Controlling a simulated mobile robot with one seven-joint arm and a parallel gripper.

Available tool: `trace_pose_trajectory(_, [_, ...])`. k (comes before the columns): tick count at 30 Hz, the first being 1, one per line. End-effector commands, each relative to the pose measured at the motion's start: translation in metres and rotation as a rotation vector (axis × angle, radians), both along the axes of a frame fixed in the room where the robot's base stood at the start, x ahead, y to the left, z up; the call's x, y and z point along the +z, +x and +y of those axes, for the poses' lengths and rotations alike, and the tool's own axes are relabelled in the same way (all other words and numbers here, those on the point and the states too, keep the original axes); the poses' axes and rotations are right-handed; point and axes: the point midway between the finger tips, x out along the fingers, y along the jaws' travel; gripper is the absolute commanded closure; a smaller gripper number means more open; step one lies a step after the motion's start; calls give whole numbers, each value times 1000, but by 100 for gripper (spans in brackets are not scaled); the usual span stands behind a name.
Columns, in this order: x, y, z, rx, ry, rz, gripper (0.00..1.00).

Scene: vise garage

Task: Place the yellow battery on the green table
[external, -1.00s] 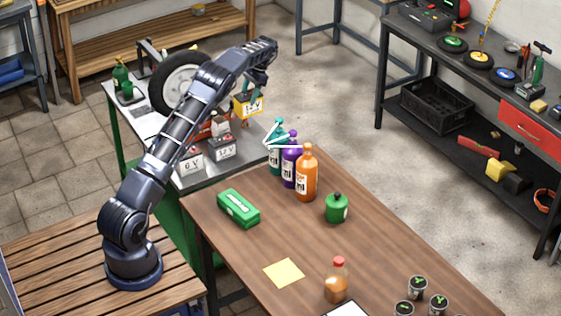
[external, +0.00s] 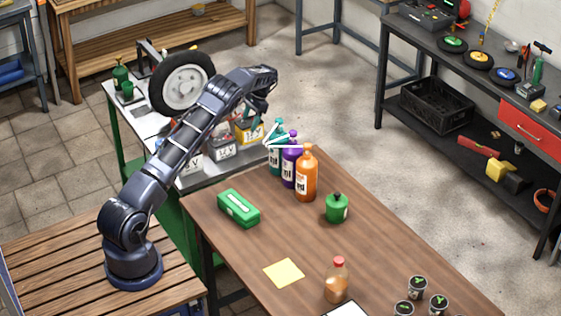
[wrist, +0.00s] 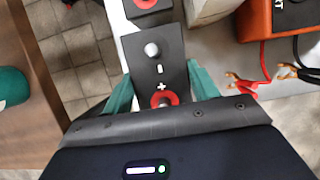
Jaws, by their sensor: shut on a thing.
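The yellow battery (external: 249,132), with a black top, is low over the right end of the green table (external: 214,177), beside a grey 12 V battery (external: 223,146). I cannot tell whether its base touches the grey tabletop. In the wrist view its black top (wrist: 149,75), with plus and minus marks and a red-ringed terminal, lies between the two teal fingers of my gripper (wrist: 160,80). The fingers are shut on its sides. In the external view the fingers are mostly hidden by the wrist.
A wheel (external: 181,84) stands behind my arm on the green table. A 6 V battery (external: 191,162) is partly hidden by my arm. Spray bottles (external: 289,162) stand close by on the brown table (external: 246,248). An orange box (wrist: 283,30) with clamp leads lies right in the wrist view.

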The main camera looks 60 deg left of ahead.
Motion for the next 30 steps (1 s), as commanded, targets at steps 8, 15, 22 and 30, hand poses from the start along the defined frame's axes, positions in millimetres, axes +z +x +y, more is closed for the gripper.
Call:
trace_pose_trajectory(8, [-32, 0, 0, -1, 1, 1, 99])
trace_pose_trajectory(15, [-35, 0, 0, 0, 1, -1, 99])
trace_pose_trajectory(22, [-38, 0, 0, 0, 1, 0, 99])
trace_pose_trajectory(30, [-39, 0, 0, 0, 0, 1, 19])
